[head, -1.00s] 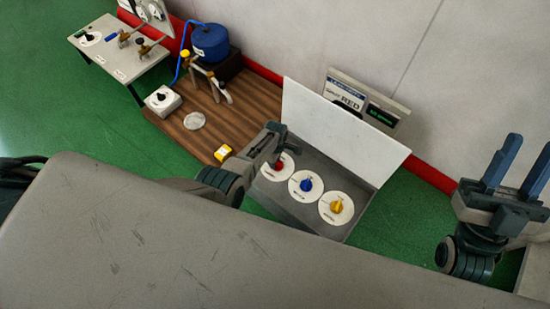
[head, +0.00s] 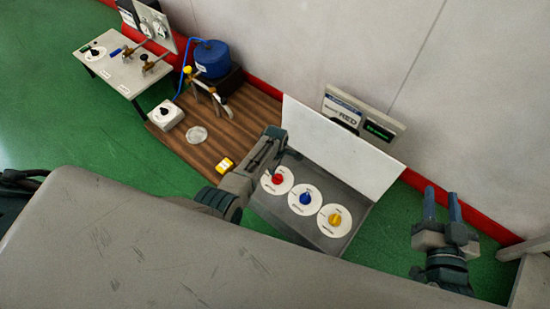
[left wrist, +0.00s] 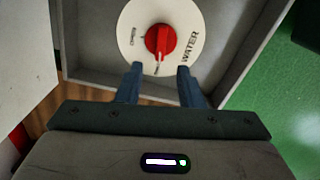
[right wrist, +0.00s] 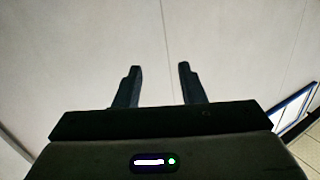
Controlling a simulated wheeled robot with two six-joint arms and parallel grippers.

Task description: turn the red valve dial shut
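The red valve dial (head: 278,179) sits on a round white plate at the left end of a row of three dials in a grey tray. In the left wrist view the red dial (left wrist: 160,42) is upper centre, its pale pointer mark towards my gripper. "WATER" is printed on its plate; the smaller labels are hard to read. My left gripper (left wrist: 158,74) is open and empty, its fingertips just short of the knob in that view. In the head view its fingertips are hard to make out beside the red dial. My right gripper (head: 442,193) is open and empty at the right.
The blue dial (head: 306,198) and yellow dial (head: 335,219) are right of the red one in the grey tray (head: 283,222). A white panel (head: 343,140) stands behind them.

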